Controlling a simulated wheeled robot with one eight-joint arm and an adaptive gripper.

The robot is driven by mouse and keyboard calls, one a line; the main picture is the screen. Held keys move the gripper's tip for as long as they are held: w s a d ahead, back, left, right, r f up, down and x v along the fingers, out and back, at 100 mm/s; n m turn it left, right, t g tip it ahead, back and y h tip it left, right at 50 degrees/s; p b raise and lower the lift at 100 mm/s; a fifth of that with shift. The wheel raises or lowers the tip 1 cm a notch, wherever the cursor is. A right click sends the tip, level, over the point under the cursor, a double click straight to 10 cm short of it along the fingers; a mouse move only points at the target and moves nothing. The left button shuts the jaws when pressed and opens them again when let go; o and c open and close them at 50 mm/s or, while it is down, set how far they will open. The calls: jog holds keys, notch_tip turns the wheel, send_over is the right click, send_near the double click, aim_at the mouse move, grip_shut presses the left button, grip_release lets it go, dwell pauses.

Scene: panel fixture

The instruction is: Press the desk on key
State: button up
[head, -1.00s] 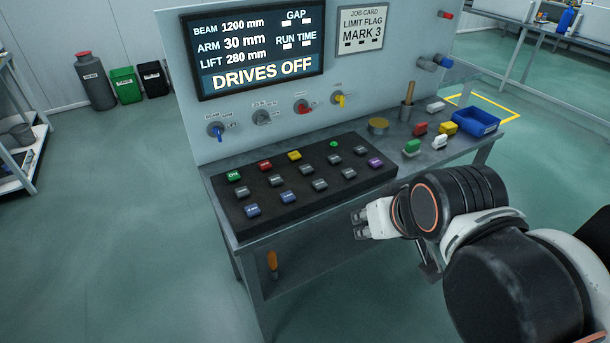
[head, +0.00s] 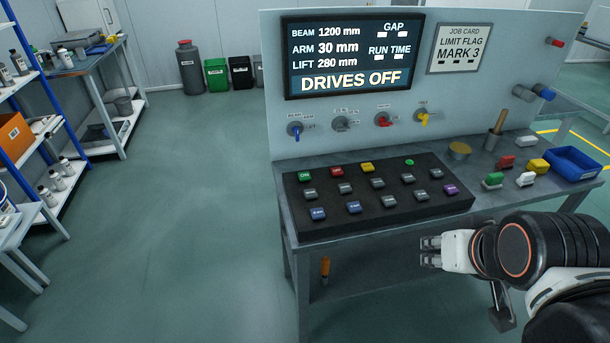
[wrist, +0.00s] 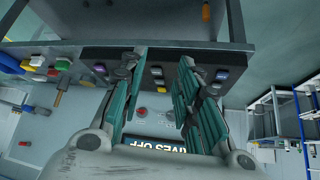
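The green ON key (head: 305,176) sits at the back left corner of the black key desk (head: 400,205), with a red key (head: 336,171) and a yellow key (head: 367,167) to its right. The screen (head: 352,55) above reads DRIVES OFF. My gripper (head: 430,252) is in front of the desk's front edge, right of its middle, apart from the keys. In the wrist view my gripper (wrist: 150,100) has its two fingers spread wide with nothing between them, and part of the key desk (wrist: 160,56) shows beyond them.
Several coloured knobs line the panel, including a blue one (head: 295,129) and a red one (head: 382,119). Floor left of the bench is clear.

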grip_shut()
dwell(1.1)
